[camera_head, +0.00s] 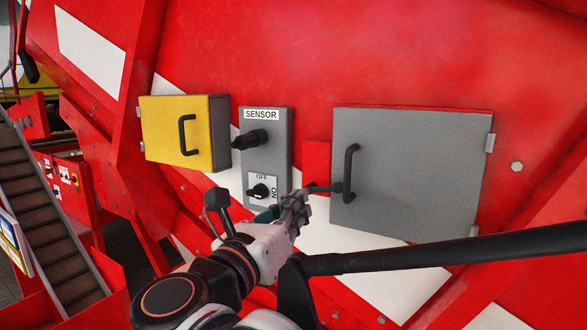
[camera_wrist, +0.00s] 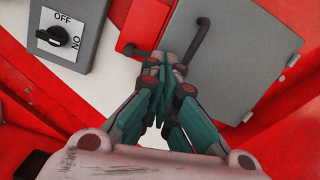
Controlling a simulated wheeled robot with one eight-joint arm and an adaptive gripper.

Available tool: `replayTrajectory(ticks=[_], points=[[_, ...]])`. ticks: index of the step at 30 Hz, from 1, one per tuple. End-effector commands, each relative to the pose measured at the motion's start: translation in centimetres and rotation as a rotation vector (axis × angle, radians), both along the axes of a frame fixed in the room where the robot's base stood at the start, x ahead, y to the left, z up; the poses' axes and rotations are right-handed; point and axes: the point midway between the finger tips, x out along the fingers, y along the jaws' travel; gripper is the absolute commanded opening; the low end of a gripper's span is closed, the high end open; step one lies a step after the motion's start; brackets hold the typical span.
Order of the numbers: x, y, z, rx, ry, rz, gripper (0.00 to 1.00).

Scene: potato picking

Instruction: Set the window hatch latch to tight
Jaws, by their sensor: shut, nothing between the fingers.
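The grey hatch (camera_head: 415,172) is closed flat against the red machine wall, with a black upright handle (camera_head: 350,173) near its left edge. My gripper (camera_head: 301,201) is shut and empty just left of and below the latch. In the wrist view the closed fingers (camera_wrist: 158,72) point at the hatch's left edge. The latch (camera_wrist: 137,50) shows just past the fingertips, which partly cover its right end. I cannot tell whether they touch.
A grey sensor box (camera_head: 265,150) with a black knob and an OFF/ON rotary switch (camera_head: 261,191) stands close left of my gripper. A yellow box (camera_head: 185,132) with a black handle is further left. A conveyor (camera_head: 42,225) runs at the far left.

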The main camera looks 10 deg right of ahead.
Motion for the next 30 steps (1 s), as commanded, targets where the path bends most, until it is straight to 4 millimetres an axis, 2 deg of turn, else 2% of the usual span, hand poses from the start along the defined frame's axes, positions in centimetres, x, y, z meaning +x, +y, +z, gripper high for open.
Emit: replayTrajectory(ticks=[15, 30], points=[[0.5, 0.6, 3.0, -0.957, 0.73, -0.112, 0.0], [0.9, 1.2, 5.5, -1.907, 1.416, -0.138, 0.0]])
